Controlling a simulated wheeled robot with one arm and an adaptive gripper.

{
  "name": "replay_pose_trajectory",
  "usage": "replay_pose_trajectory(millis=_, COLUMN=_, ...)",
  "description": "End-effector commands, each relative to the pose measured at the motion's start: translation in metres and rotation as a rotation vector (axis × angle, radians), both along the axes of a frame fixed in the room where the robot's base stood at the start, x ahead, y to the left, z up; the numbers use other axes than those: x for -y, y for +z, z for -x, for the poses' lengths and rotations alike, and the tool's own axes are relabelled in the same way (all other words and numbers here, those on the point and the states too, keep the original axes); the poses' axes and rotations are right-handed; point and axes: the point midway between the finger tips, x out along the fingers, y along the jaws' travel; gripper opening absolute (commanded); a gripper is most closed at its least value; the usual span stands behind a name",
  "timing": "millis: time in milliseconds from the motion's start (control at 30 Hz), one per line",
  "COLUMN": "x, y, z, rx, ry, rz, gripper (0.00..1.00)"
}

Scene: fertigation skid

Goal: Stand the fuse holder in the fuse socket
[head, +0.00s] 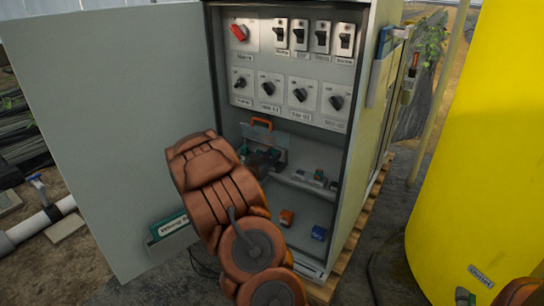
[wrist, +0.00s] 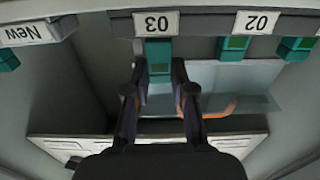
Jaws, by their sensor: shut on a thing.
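In the wrist view, a teal fuse holder (wrist: 158,58) sits at the position labelled 03, between the two fingers of my gripper (wrist: 158,68). The gripper is shut on it. The holder's far end meets the dark rail (wrist: 205,22), but I cannot tell how deep it sits in the socket there. Another teal holder (wrist: 232,50) is at position 02. A further teal piece (wrist: 8,60) is by the label "New". In the head view, my dark gripper (head: 264,161) reaches into the cabinet at the shelf; my arm hides much of this, including the held holder.
The open cabinet door (head: 110,130) stands left of my arm. A switch panel (head: 290,62) is above. A clear cover with an orange handle (head: 261,122) is behind the shelf (head: 305,187). An orange block (head: 286,217) and a blue block (head: 318,232) are below it.

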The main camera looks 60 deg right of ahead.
Motion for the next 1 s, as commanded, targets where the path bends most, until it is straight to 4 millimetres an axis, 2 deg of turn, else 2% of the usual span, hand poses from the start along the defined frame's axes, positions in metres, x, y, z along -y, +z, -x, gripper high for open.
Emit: replay_pose_trajectory(millis=1000, x=0.0, y=-0.014, z=0.0, rx=0.001, ry=0.0, rz=-0.001, gripper=0.0)
